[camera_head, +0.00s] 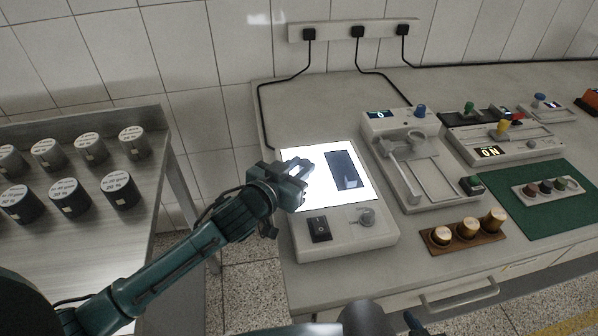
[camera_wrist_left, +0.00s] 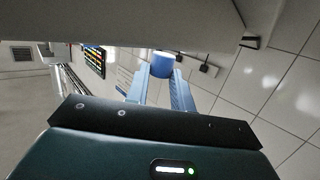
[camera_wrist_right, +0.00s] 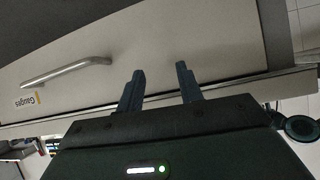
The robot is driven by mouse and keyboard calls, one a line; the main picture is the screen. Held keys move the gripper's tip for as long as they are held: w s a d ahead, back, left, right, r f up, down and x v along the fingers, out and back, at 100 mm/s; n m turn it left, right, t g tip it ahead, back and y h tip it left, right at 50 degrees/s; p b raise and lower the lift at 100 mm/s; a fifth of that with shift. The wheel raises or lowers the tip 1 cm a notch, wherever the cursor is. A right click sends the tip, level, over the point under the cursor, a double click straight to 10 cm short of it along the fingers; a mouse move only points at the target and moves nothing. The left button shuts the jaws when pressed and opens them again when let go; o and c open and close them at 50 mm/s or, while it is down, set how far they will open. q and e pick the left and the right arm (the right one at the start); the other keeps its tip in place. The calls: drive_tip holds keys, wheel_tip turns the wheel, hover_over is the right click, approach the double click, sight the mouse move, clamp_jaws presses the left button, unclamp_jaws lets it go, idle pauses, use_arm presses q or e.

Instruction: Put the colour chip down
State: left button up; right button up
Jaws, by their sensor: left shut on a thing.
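My left gripper (camera_head: 299,179) is over the left part of the lit white panel (camera_head: 318,195) of a light box. In the left wrist view its fingers (camera_wrist_left: 161,76) are shut on a small blue piece, which I take for the colour chip (camera_wrist_left: 162,61), at the fingertips. The chip cannot be made out clearly in the head view. I cannot tell whether it touches the panel. My right gripper (camera_wrist_right: 159,82) is open and empty in front of a drawer front in the right wrist view.
A dark rectangle (camera_head: 347,170) lies on the panel's right half. A switch (camera_head: 319,229) and a knob (camera_head: 361,216) are at the box's front. A grey device (camera_head: 411,168) and a wooden block with brass weights (camera_head: 467,238) stand to the right. Labelled canisters (camera_head: 119,189) stand on the left table.

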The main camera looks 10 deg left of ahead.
use_arm(q)
drive_tip(key=shift+f, duration=0.55)
drive_tip(key=shift+f, duration=0.15)
drive_tip(key=o, duration=1)
drive_tip(key=shift+c, duration=0.2)
drive_tip(key=shift+r, duration=0.2)
drive_tip(key=v, duration=1.2)
drive_tip(key=shift+b, duration=0.3)
drive_tip(key=shift+f, duration=0.15)
